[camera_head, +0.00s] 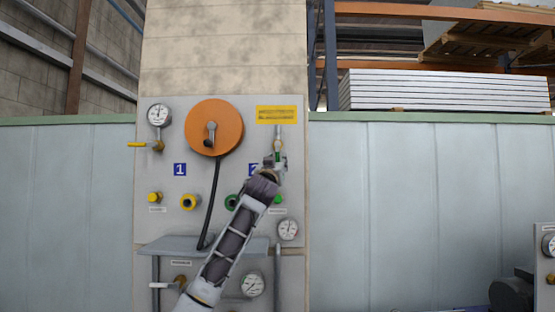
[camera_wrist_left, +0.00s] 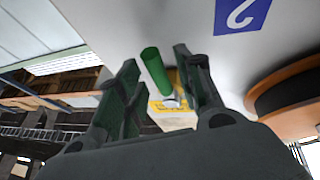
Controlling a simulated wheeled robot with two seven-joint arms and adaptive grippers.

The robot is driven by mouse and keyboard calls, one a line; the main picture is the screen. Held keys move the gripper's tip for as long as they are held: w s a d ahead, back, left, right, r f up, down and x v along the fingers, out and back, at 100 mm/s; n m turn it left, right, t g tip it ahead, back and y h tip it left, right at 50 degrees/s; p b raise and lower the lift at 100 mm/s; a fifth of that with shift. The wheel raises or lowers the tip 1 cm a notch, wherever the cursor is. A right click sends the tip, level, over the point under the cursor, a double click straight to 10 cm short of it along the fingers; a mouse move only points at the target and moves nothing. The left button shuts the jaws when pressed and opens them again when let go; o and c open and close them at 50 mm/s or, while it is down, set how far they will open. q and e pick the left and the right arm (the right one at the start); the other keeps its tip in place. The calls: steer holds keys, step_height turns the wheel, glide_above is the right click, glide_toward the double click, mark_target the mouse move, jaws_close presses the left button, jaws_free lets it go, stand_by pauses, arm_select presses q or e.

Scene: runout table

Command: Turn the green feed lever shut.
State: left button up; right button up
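The green feed lever (camera_head: 278,156) is on the upper right of the grey panel (camera_head: 225,180), below a short pipe, and looks about upright. My left gripper (camera_head: 273,162) is at the lever and partly hides it and its valve. In the left wrist view, the green lever (camera_wrist_left: 154,72) shows as a plain green bar between the two spread fingers. The fingers are open, with a gap on the left side and a smaller one on the right. I cannot tell whether either finger touches it. My right gripper is not in view.
An orange reel (camera_head: 214,127) with a black hose hangs left of the lever. A yellow lever (camera_head: 138,145) and a gauge (camera_head: 159,115) are at the upper left. A grey shelf (camera_head: 205,246) juts out below. A lower gauge (camera_head: 288,229) is near my arm.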

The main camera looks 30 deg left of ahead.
arm_select(q)
steer(key=shift+w+a+r, duration=0.2)
steer(key=shift+w+r, duration=0.1)
steer(key=shift+w, duration=0.3)
jaws_close()
